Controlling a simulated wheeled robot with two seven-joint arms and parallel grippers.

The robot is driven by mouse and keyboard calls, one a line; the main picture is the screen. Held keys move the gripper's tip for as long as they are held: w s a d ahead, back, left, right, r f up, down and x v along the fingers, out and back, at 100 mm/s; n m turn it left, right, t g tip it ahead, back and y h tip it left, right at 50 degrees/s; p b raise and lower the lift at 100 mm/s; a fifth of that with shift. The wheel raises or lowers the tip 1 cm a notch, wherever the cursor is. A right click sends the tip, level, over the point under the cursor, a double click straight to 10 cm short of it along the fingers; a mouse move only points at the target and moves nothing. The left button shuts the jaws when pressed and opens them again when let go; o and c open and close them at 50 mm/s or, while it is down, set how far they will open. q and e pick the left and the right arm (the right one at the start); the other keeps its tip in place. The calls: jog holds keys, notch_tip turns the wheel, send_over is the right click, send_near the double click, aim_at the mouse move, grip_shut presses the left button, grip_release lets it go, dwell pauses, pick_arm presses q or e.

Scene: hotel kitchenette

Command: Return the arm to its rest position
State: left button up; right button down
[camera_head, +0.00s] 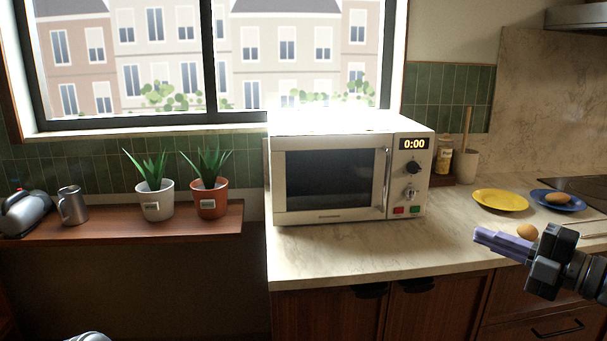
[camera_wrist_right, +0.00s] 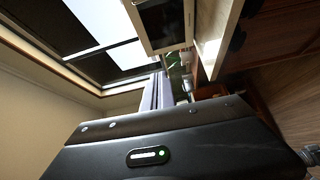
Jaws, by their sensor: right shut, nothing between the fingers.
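My right gripper (camera_head: 479,235) comes in from the right edge in the head view, in front of the counter's right part. Its purple fingers are closed together and empty, pointing left. In the right wrist view the same fingers (camera_wrist_right: 158,92) show beyond the dark gripper body, with nothing held. My left gripper does not show in either view.
The microwave (camera_head: 330,180) stands closed on the counter (camera_head: 345,245), showing 0:00. A yellow plate (camera_head: 500,200), a blue plate (camera_head: 544,199) with a brown roll, and a brown roundish item (camera_head: 527,231) lie near my right gripper. Two potted plants (camera_head: 153,198) stand on the left shelf.

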jog(key=w+d+f+m+t+h, duration=0.35)
jog(key=w+f+m+h, duration=0.45)
jog(key=m, duration=0.5)
jog(key=s+a+f+m+g+h+p, duration=0.1)
jog(key=s+a+f+m+g+p, duration=0.3)
jog(key=f, duration=1)
jog(key=w+a+f+m+g+h+b, duration=0.15)
jog(key=a+f+m, duration=0.55)
jog(key=f, duration=0.7)
pick_arm(q)
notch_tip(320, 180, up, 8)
jog(key=p, duration=0.5)
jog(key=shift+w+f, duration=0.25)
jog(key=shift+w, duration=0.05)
pick_arm(e)
jog(key=s+a+f+m+g+y, duration=0.1)
jog(key=s+a+f+g, duration=0.2)
jog(key=s, duration=0.7)
jog(key=s+a+f+m+g, duration=0.1)
jog(key=s+a+f+g, duration=0.3)
jog(key=s+a+f, duration=0.4)
jog(key=s+a+f+m+g+y, duration=0.1)
jog(key=s+a+f+g, duration=0.2)
jog(key=s, duration=1)
jog(key=a+f, duration=0.3)
jog(key=a, duration=0.1)
jog(key=shift+s+m+g+y, duration=0.15)
jog(key=shift+m+g+y, duration=0.2)
jog(key=shift+m+g, duration=0.05)
